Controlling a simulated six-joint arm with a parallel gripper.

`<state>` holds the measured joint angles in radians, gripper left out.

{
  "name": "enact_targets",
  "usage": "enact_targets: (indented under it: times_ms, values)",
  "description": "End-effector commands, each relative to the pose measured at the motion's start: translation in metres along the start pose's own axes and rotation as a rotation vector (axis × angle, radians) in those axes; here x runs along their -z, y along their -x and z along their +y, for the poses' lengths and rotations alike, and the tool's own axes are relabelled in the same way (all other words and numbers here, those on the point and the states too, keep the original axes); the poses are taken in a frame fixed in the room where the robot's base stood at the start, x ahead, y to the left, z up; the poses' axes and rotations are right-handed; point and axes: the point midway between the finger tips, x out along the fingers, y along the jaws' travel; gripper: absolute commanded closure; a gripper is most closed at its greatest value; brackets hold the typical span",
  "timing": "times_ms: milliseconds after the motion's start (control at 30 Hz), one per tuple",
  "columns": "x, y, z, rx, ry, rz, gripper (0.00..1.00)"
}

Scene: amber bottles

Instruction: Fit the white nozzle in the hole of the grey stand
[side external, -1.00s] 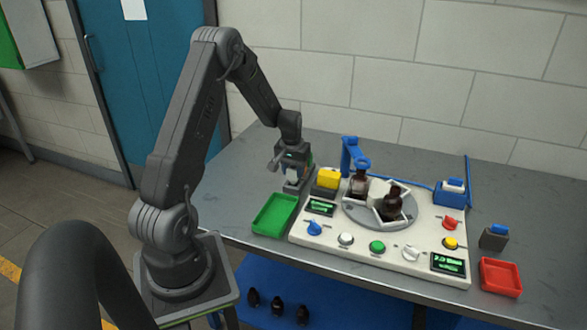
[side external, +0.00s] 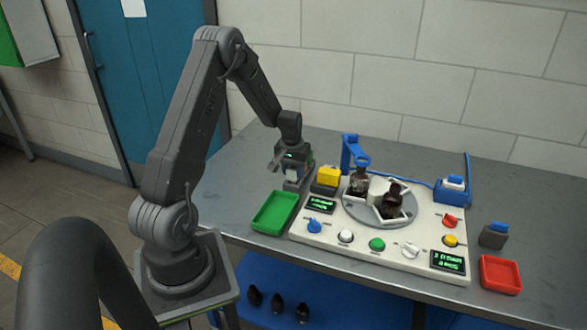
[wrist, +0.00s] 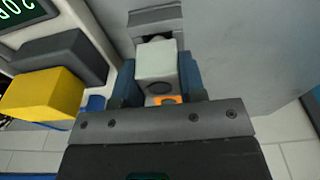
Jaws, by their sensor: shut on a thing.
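The white nozzle (wrist: 156,61) is between the blue-padded fingers of my gripper (wrist: 158,78), which is shut on it, in the wrist view. The grey stand (wrist: 155,18) is just beyond the nozzle there, with a dark opening partly hidden behind the nozzle. In the side view my gripper (side external: 293,168) is low over the grey stand (side external: 294,185), left of the machine. The nozzle is mostly hidden in the side view. I cannot tell whether its tip is in the hole.
A yellow block (side external: 328,175) on a dark base is close to the right of my gripper. A green tray (side external: 275,213) lies in front. The white machine (side external: 380,246) with bottles on its turntable stands to the right. A red tray (side external: 500,275) is at far right.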

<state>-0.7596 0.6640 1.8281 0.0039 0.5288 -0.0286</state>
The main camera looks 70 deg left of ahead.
Motion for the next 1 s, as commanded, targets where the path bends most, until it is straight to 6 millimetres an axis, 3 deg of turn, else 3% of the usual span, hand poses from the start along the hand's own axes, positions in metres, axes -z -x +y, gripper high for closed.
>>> enact_targets:
  times_ms: [833, 867, 1000]
  values:
    - [-0.001, -0.011, 0.000, 0.000, 0.000, 0.000, 0.85]
    - [-0.001, -0.011, 0.000, 0.000, 0.000, 0.000, 0.61]
    - [-0.001, -0.011, 0.000, 0.000, 0.000, 0.000, 0.47]
